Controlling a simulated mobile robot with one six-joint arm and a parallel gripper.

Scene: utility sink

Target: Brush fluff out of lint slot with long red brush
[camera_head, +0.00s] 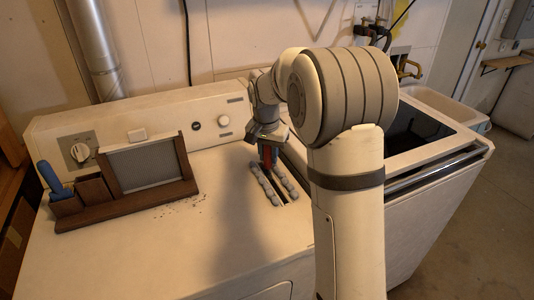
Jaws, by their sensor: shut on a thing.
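My gripper (268,150) points down over the top of the white dryer and is shut on the long red brush (269,157). Only a short red part of the brush shows between the jaws; the rest is hidden by the gripper or inside the slot. The dark lint slot (283,196) lies just below the gripper. Grey fluff (265,186) lies in lumpy strips along the slot, on both its left and right edges. The brush's lower end is at or just above the slot's far end; I cannot tell how deep it is.
A wooden rack (128,205) holds a framed lint screen (145,165) and a blue-handled tool (50,178) at left. Dark crumbs (187,203) lie beside it. The control panel (215,120) rises behind. The dryer's front top (180,255) is clear.

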